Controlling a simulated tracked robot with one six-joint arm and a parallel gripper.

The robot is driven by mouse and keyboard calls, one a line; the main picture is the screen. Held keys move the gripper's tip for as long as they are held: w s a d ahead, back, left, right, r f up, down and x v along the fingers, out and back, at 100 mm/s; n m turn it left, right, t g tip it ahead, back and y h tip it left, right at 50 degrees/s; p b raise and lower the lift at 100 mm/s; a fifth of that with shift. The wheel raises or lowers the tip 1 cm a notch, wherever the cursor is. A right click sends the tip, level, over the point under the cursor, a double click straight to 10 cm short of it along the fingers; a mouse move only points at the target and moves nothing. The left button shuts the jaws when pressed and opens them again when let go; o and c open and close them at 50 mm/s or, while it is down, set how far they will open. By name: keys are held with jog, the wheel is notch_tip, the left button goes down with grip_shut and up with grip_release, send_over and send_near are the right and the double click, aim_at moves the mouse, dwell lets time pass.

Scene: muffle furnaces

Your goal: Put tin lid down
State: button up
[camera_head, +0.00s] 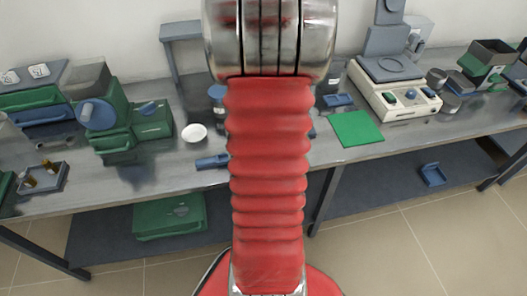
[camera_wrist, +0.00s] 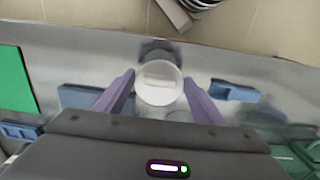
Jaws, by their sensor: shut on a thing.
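My gripper (camera_wrist: 160,80) shows in the wrist view with its two purple fingers closed on the tin lid (camera_wrist: 159,95), a round pale disc with a lighter bar across its middle. The lid is between the fingertips, over the grey bench top. How far it is above the bench, or whether it touches, I cannot tell. A dark patch shows just beyond the lid; I cannot tell whether it is a shadow or a thing. In the head view my red arm hides the gripper and the lid.
The grey bench (camera_head: 190,190) holds a blue block (camera_head: 212,162), a white dish (camera_head: 194,133) and a green mat (camera_head: 357,128). A scale (camera_head: 393,93) stands at the right, green and blue equipment (camera_head: 110,120) at the left. The bench's front edge is close.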

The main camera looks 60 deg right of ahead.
jog(key=shift+f, duration=1.7)
jog(key=shift+f, duration=0.1)
jog(key=o, duration=1.1)
jog(key=shift+c, duration=0.2)
notch_tip(320, 180, up, 12)
jog(key=shift+r, duration=0.15)
